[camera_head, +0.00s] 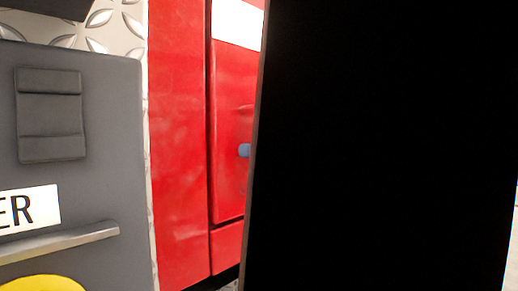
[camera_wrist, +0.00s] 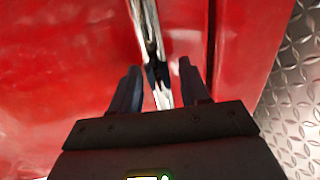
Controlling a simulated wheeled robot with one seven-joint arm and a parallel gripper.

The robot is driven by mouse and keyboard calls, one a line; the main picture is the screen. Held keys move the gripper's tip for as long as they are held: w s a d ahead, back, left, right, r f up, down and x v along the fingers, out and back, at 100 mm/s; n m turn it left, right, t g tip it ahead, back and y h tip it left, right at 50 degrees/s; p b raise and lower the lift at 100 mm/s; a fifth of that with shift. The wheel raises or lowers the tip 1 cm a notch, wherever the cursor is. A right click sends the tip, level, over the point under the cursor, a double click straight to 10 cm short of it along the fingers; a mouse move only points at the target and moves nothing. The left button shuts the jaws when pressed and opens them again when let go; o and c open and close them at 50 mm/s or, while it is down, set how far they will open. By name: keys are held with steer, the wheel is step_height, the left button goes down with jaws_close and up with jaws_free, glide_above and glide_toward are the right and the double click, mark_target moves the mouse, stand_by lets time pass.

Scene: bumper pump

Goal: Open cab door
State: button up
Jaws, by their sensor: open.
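The red cab door (camera_wrist: 70,60) fills the left and middle of the wrist view. A shiny metal bar (camera_wrist: 148,30), which looks like the door handle, runs down from the top edge of that view. My gripper (camera_wrist: 159,68) is open, with its two dark fingers apart on either side of the bar's lower part. I cannot tell whether either finger touches it. In the head view the red door (camera_head: 232,90) shows only as a strip, and its seam looks closed. A small blue piece there cannot be identified. The handle is hidden in that view.
A large black shape covers the right half of the head view. A grey panel (camera_head: 100,110) with a ledge (camera_head: 60,244) stands at the left. Diamond plate (camera_wrist: 295,90) lies beyond the red body panel at the wrist view's right.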

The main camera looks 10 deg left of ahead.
jaws_close()
stand_by(0.4)
